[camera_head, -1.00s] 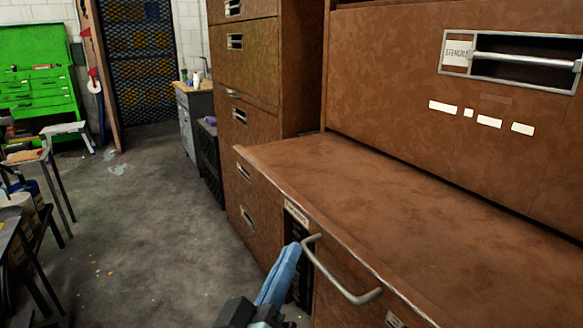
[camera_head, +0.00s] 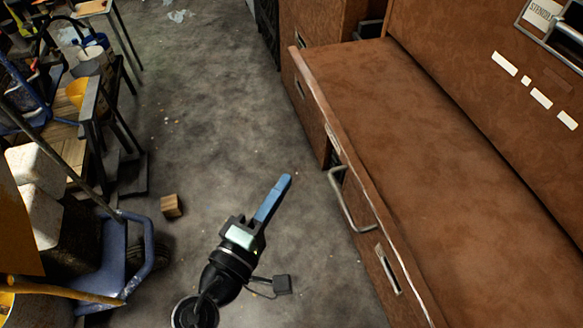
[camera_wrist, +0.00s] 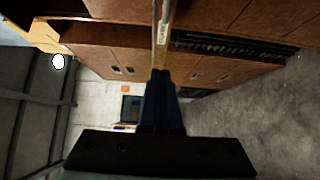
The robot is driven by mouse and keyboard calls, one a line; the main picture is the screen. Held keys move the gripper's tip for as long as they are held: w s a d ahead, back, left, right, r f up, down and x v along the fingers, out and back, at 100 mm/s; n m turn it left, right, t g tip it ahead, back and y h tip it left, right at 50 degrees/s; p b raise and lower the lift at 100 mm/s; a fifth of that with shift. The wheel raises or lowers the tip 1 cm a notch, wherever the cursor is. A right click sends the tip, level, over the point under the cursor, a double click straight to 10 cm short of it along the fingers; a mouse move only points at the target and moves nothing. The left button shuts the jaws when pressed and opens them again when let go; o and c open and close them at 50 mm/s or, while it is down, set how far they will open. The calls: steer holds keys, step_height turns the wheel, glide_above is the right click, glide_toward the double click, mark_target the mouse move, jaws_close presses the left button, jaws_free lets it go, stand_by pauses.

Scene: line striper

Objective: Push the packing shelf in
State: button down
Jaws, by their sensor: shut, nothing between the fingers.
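The packing shelf (camera_head: 410,110) is a wide brown pull-out slab that sticks out from the brown cabinet on the right. Its front edge carries a curved metal handle (camera_head: 350,203) and a small label (camera_head: 333,138). In the head view my gripper (camera_head: 287,181) is shut, with its blue fingers together, over the floor to the left of the handle and apart from it. In the wrist view the shut dark blue fingers (camera_wrist: 161,80) point at the cabinet fronts, and a brown edge with a label crosses just beyond them. The shelf's far right end is out of frame.
A blue hand cart (camera_head: 125,265) and cluttered stools stand at the left. A small wooden block (camera_head: 171,206) lies on the floor near the cart. Bare concrete floor (camera_head: 220,110) lies between these and the cabinet. A stencil drawer (camera_head: 550,20) is above the shelf.

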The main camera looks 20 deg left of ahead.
steer(key=p, duration=0.2)
glide_toward(333, 137)
steer(key=w+a, duration=0.3)
steer(key=w+d, duration=0.2)
steer(key=shift+w+d+f, duration=0.1)
steer(key=shift+w+d, duration=0.15)
steer(key=shift+d, duration=0.1)
steer(key=shift+w+d+f+p, duration=0.1)
steer(key=shift+w+d+p, duration=0.15)
steer(key=shift+d+p, duration=0.1)
steer(key=shift+d, duration=0.1)
